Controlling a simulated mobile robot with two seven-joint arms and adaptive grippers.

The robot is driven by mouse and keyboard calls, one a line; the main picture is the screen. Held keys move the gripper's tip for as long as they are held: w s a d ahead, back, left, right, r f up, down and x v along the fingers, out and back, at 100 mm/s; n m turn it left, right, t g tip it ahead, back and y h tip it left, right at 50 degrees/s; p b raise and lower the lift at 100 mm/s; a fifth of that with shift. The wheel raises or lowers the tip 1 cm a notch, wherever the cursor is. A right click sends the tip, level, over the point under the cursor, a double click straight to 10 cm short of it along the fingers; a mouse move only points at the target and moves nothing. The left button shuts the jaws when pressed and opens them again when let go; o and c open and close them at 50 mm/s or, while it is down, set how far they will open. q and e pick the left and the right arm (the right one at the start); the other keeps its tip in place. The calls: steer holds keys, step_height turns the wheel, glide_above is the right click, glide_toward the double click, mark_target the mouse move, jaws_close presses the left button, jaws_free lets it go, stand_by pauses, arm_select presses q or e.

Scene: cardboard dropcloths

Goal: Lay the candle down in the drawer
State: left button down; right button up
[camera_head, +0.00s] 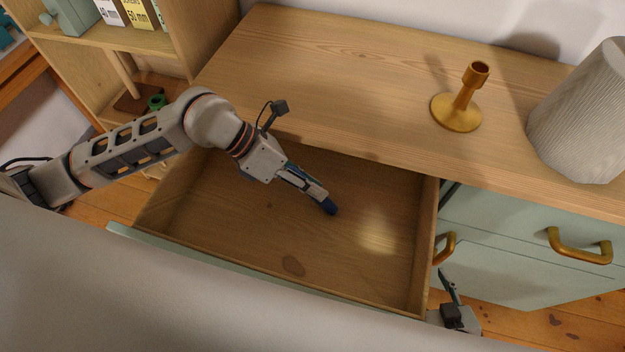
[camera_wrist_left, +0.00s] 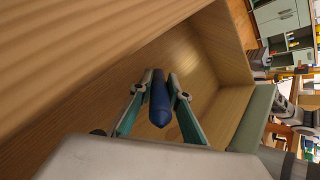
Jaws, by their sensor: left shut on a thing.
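The candle (camera_wrist_left: 160,100) is dark blue with a pointed end. It lies between the two fingers of my left gripper (camera_wrist_left: 160,84), which is shut on it. In the head view, my left gripper (camera_head: 312,190) reaches into the open drawer (camera_head: 230,225), and the blue end of the candle (camera_head: 329,206) shows at its fingertips. The candle is over the drawer's wooden floor; I cannot tell whether it touches it. My right gripper (camera_head: 452,292) shows in part at the lower right, outside the drawer; its jaws are unclear.
The drawer is otherwise empty. A brass candle holder (camera_head: 458,108) and a ribbed pale vase (camera_head: 582,115) stand on the cabinet top (camera_head: 330,75), which overhangs the drawer's back. An open shelf (camera_head: 120,40) stands at the left. Brass handles (camera_head: 580,250) jut from the cabinet front.

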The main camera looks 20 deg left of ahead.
arm_select(q)
steer(key=c, duration=1.8)
jaws_free()
steer(key=shift+c, duration=0.2)
steer(key=v, duration=1.2)
steer(key=shift+s+d, duration=0.1)
